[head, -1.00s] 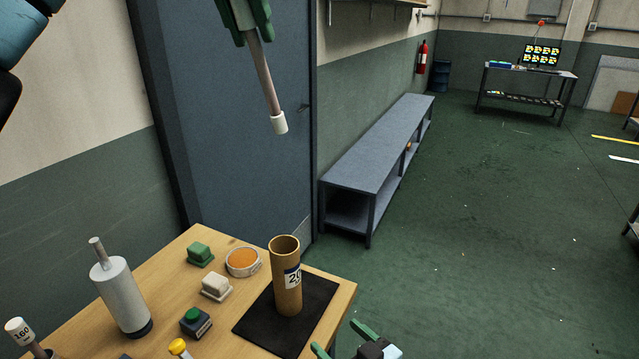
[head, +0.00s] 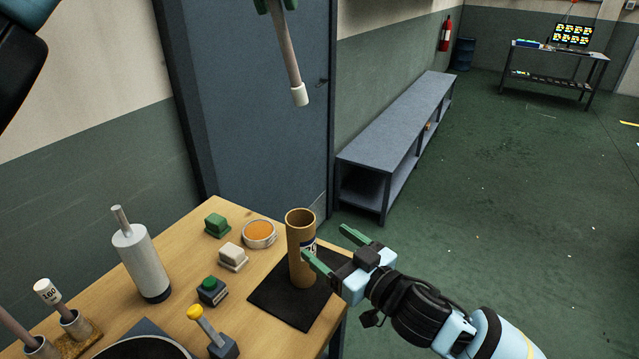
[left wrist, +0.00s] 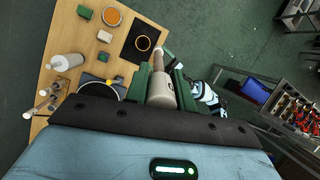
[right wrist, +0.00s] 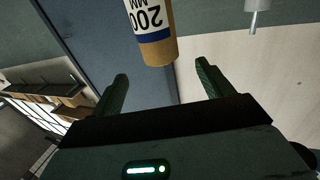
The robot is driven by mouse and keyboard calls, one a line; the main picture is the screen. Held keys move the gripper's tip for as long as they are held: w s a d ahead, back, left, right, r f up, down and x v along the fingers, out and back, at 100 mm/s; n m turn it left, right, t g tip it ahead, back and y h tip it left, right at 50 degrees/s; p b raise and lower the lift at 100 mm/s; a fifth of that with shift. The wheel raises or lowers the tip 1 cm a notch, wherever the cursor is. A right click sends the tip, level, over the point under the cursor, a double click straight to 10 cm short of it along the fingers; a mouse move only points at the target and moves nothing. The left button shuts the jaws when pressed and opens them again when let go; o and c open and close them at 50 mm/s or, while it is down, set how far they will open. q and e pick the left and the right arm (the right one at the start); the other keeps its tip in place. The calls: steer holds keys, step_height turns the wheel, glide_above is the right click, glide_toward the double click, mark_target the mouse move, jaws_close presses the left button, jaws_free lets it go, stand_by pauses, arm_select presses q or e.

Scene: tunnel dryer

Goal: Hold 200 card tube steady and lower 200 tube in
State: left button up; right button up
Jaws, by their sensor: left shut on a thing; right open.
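The brown card tube (head: 298,268) stands upright, open end up, on a black mat (head: 270,300). It also shows in the right wrist view (right wrist: 156,48) with a "200 MM" label, and from above in the left wrist view (left wrist: 143,43). My left gripper (head: 276,5), partly cut off at the top of the head view, is shut on a slim pinkish-grey tube (head: 286,60) with a white lower end. That tube hangs slightly tilted, well above the card tube and clear of it. My right gripper (head: 324,241) is open beside the card tube, its fingers pointing towards it.
On the wooden table (head: 180,265) are a white cylinder (head: 142,262), an orange-topped round tin (head: 260,234), green and white blocks, a green button box (head: 212,291) and a yellow-knobbed lever (head: 210,325). Another capped tube (head: 58,300) stands at front left. A low bench (head: 400,130) is behind.

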mark_target(295, 101)
steer(key=x, duration=1.1)
steer(key=shift+w+a, duration=0.25)
steer(key=c, duration=1.1)
steer(key=shift+o, duration=0.2)
arm_select(q)
steer(key=w+f, duration=0.1)
steer(key=f, duration=0.4)
steer(key=w+d+f+g+y, duration=0.1)
steer(key=w+f, duration=0.1)
steer(key=f, duration=0.3)
steer(key=w+d+f+g+y, duration=0.1)
steer(key=f, duration=0.4)
steer(key=shift+w+d+n, duration=0.15)
steer(key=shift+w+n, duration=0.1)
steer(key=shift+n, duration=0.05)
steer(key=shift+w+f, duration=0.15)
steer(key=shift+f, duration=0.4)
